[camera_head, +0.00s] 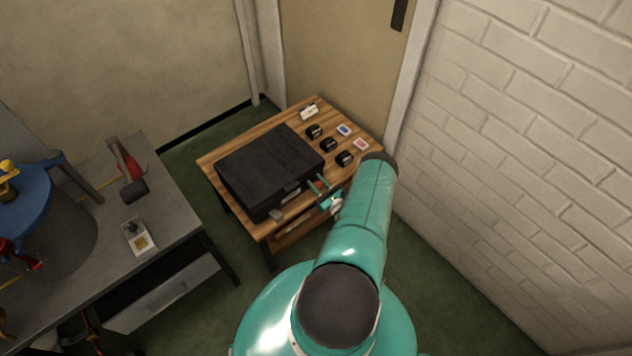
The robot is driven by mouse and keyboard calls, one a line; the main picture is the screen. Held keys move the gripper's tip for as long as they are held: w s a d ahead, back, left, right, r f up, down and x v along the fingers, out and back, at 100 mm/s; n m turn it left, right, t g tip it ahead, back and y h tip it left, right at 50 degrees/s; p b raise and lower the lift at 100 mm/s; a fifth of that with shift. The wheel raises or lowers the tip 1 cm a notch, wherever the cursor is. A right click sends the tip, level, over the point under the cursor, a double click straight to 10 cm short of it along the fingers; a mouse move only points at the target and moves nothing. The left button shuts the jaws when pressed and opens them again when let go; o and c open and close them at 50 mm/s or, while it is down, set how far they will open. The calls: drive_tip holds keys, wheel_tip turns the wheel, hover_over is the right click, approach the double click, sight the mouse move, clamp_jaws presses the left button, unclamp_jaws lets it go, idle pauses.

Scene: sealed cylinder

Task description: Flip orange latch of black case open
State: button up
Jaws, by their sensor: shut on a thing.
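The black case (262,165) lies closed on the wooden table. A grey latch (276,213) shows at the left part of its front side, and a pale handle or plate (291,190) shows near the middle. My gripper (318,185) is at the right end of the case's front side, shut on what appears to be the latch there. I cannot tell how far the latch is turned.
The wooden table (235,153) stands in the corner by a door and a white brick wall (520,150). Several small black items and cards lie right of the case. A grey workbench (165,180) at left holds a hammer (130,170) and a blue-topped cylinder (25,195).

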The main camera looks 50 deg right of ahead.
drive_tip(key=shift+s+a+f+t+h, duration=0.1)
drive_tip(key=shift+s+f+t+h, duration=0.1)
drive_tip(key=shift+t, duration=0.45)
drive_tip(key=shift+s+f+t+h, duration=0.1)
drive_tip(key=shift+f+t, duration=0.05)
drive_tip(key=shift+t, duration=0.5)
drive_tip(key=o, duration=1)
drive_tip(key=shift+s, duration=0.1)
